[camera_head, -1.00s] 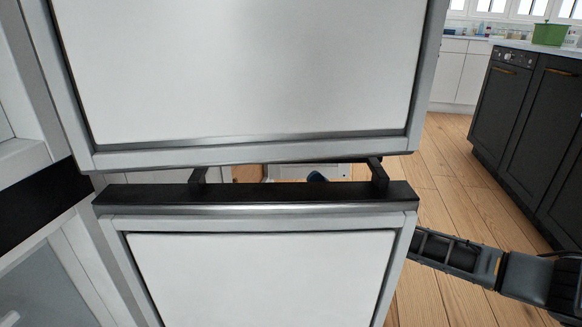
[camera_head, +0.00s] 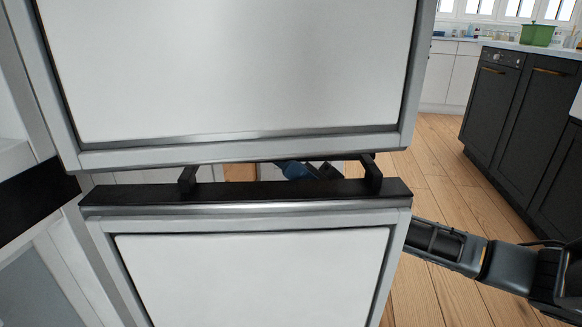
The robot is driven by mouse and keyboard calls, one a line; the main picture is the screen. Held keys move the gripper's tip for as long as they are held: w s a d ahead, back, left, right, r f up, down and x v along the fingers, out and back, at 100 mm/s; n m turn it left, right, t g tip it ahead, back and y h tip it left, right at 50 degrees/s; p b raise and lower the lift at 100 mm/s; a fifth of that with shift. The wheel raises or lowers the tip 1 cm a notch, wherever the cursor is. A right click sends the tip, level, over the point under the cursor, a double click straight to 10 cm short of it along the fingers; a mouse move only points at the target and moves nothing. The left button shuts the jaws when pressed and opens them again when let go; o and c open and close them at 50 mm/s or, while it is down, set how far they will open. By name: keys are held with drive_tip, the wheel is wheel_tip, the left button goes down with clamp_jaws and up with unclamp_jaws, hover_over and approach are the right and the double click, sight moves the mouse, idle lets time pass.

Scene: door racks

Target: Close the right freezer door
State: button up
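Two white-panelled doors with grey frames stand one above the other close in front of me, an upper door (camera_head: 235,70) and a lower door (camera_head: 255,275). The frames do not show which is the right freezer door. A black bar (camera_head: 250,193) on two brackets runs along the lower door's top edge. Both doors appear to stand open, as the room shows through the gap between them. My dark arm (camera_head: 450,248) reaches in from the right and passes behind the lower door. A blue and dark piece (camera_head: 300,170) in the gap looks like my arm's end; its fingers are hidden.
A white appliance body with a black band (camera_head: 30,205) is at the left edge. Dark cabinets (camera_head: 520,130) with a green pot (camera_head: 537,35) on top stand at the right. Open wooden floor (camera_head: 435,165) lies between the doors and the cabinets.

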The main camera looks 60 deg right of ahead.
clamp_jaws()
idle(0.5)
